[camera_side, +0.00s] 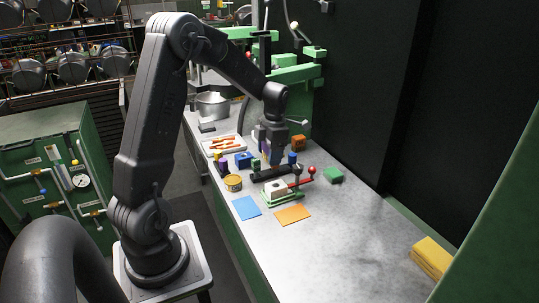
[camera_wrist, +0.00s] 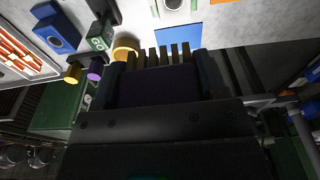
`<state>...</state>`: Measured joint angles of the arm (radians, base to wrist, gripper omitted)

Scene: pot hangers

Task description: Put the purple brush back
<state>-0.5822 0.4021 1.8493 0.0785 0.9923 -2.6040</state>
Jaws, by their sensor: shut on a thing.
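My gripper (camera_side: 274,152) is over the middle of the grey worktop, pointing down, above a dark bar-shaped holder (camera_side: 275,173). In the wrist view the purple brush (camera_wrist: 160,85) is between my two fingers, and the gripper is shut on it. Its body looks very dark purple, with a row of tan bristle tufts (camera_wrist: 175,53) at its far edge. Most of the brush is hidden by my gripper in the side view. I cannot tell whether it touches the holder.
Near the gripper stand a blue block (camera_side: 243,160), a yellow tin (camera_side: 233,182) and a red-handled clamp (camera_side: 300,182). A tray (camera_side: 211,149) with orange items and a metal pot (camera_side: 213,104) are further back. Blue (camera_side: 246,208) and orange (camera_side: 293,214) sheets lie in front.

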